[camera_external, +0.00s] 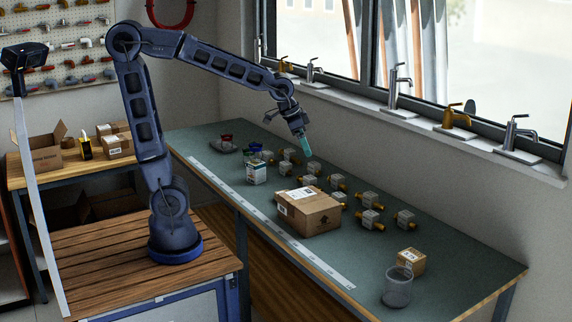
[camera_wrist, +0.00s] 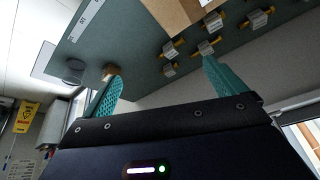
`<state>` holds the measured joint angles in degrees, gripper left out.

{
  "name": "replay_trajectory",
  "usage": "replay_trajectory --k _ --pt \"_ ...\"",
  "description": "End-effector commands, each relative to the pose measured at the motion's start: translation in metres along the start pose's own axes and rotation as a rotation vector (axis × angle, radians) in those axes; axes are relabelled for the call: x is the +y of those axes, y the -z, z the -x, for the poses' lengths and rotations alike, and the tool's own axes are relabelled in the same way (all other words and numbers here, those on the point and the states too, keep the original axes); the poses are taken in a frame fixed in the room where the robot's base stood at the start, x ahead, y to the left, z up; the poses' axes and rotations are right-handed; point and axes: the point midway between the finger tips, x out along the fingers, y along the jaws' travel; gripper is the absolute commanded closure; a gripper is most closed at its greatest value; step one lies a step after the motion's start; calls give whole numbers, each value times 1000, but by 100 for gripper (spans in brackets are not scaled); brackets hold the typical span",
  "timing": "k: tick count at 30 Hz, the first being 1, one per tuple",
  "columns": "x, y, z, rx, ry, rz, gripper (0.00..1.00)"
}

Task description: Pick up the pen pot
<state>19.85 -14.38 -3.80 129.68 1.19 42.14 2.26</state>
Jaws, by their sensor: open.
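The pen pot (camera_external: 398,287) looks like a grey, see-through cup standing upright near the right end of the green bench. It seems empty. In the wrist view a small grey round shape near the bench's far end looks like the same pot (camera_wrist: 73,65). My gripper (camera_external: 305,146) is above the back middle of the bench, well to the left of the pot and apart from it. In the wrist view its two teal fingers (camera_wrist: 160,85) are spread wide with nothing between them.
A small cardboard box (camera_external: 411,261) stands close behind the pot. A larger carton (camera_external: 309,211) lies mid-bench, with several tagged brass fittings (camera_external: 370,219) behind it. Taps (camera_external: 397,88) line the windowsill. Bench space left of the pot is clear.

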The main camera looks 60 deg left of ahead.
Motion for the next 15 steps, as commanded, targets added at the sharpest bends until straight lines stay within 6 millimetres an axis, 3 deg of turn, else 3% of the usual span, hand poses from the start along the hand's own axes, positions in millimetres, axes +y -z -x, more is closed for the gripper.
replay_trajectory --k 6,15 --pt "59 50 -44 0 -51 -124 4" --pt "158 98 -109 6 -125 -285 4"
